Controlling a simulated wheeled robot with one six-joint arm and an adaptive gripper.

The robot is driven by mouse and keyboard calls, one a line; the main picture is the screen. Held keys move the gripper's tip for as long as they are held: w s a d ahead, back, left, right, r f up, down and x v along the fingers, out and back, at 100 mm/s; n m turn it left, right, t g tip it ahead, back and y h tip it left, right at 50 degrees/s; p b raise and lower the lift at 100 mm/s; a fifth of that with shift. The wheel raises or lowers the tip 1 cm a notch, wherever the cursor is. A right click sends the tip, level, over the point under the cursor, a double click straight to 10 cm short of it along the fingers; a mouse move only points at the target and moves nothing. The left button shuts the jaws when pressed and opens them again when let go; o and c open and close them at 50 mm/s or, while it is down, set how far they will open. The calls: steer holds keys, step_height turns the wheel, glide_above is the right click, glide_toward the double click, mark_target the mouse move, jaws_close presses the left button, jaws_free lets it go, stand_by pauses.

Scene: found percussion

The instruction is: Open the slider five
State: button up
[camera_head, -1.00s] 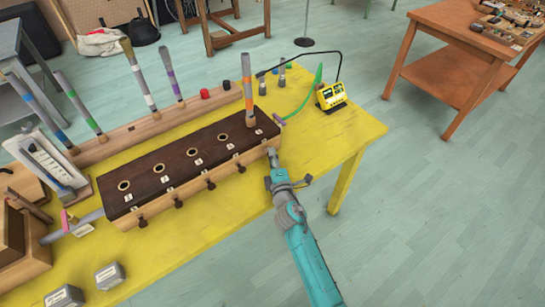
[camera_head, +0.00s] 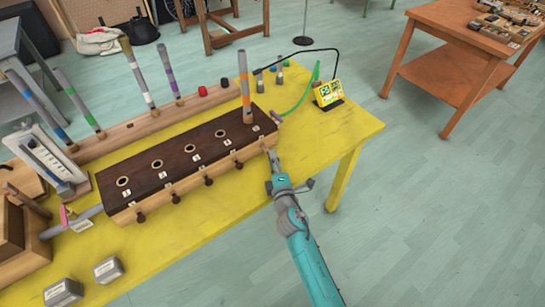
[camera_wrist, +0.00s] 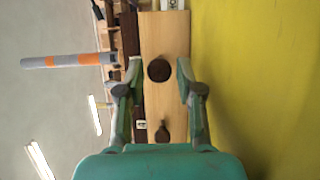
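The slider box (camera_head: 190,160) is a long wooden box with a dark top, a row of round holes and dark knobs along its pale front. A grey tube with orange bands (camera_head: 245,88) stands upright in the hole at the right end; it also shows in the wrist view (camera_wrist: 65,61). My gripper (camera_head: 271,160) is at the right end of the front face. In the wrist view my gripper (camera_wrist: 159,72) is open, with a finger on each side of a round dark knob (camera_wrist: 159,69). Gaps show between knob and fingers. The head view hides this knob behind my gripper.
The box stands on a yellow table (camera_head: 350,130). A small yellow device (camera_head: 328,94) with a lit screen and a cable stands at the right. Several banded tubes stand in a rack behind. Grey metal blocks (camera_head: 108,270) lie at the front left.

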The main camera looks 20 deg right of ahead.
steer(key=s, duration=1)
steer(key=shift+a, duration=0.4)
